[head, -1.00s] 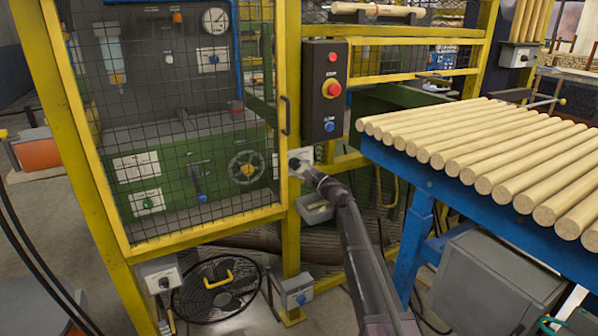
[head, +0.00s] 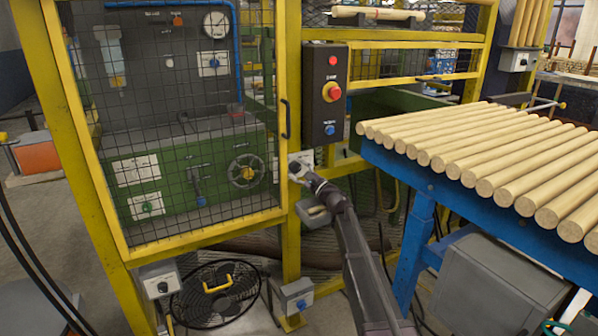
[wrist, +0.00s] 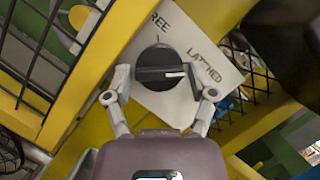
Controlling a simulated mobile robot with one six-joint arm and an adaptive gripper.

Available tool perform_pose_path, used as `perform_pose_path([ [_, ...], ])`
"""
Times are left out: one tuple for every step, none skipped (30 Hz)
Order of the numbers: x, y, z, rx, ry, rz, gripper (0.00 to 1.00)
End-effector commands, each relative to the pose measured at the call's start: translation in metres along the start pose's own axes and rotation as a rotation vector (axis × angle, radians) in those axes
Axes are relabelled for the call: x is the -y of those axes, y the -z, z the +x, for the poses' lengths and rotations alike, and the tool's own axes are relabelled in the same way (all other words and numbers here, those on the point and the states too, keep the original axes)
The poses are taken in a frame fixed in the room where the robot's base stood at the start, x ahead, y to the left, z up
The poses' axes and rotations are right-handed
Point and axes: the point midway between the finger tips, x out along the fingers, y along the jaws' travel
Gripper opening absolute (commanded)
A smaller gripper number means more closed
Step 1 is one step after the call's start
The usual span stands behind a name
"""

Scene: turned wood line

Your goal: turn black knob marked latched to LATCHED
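The black knob (wrist: 158,70) sits on a white plate (wrist: 222,92) marked FREE and LATCHED in the wrist view. Its grip bar lies level in the picture, and its white mark points right, toward the LATCHED word. My gripper (wrist: 158,76) has one finger on each side of the knob, in line with the bar's ends. Small gaps seem to show between fingertips and knob, so it looks open. In the head view my gripper (head: 296,169) is at the white plate (head: 304,158) on the yellow post, and it largely hides the knob.
A control box (head: 325,92) with red and blue buttons is above. A blue table (head: 425,183) bearing wooden rods is close on the right.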

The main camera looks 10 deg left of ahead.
Motion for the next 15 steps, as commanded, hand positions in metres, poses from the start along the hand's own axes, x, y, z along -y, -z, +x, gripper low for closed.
perform_pose_path([
  [-0.0002, -0.0002, -0.0001, 0.0, 0.0, -0.001, 0.73],
  [-0.0002, -0.0002, -0.0001, 0.0, -0.001, -0.001, 0.73],
  [-0.0003, -0.0003, -0.0002, 0.0, -0.001, -0.001, 0.73],
  [-0.0003, -0.0003, -0.0002, 0.0, -0.001, -0.001, 0.73],
  [-0.0003, -0.0003, -0.0002, 0.0, -0.001, -0.001, 0.73],
  [-0.0003, -0.0003, -0.0002, 0.0, -0.001, -0.002, 0.73],
  [-0.0002, -0.0004, -0.0002, 0.0, -0.002, -0.004, 0.73],
  [-0.0002, -0.0005, -0.0002, 0.0, -0.003, -0.006, 0.73],
  [0.0001, -0.0006, -0.0001, 0.0, -0.005, -0.011, 0.73],
  [0.0003, -0.0007, -0.0001, 0.0, -0.007, -0.016, 0.73],
  [0.0005, -0.0008, 0.0, 0.001, -0.01, -0.022, 0.73],
  [0.0009, -0.0011, 0.0, 0.001, -0.014, -0.034, 0.73],
  [0.0013, -0.0012, 0.0001, 0.0, -0.019, -0.045, 0.73],
  [0.0016, -0.0013, 0.0002, 0.0, -0.024, -0.057, 0.73],
  [0.0021, -0.0014, 0.0003, -0.001, -0.032, -0.076, 0.73],
])
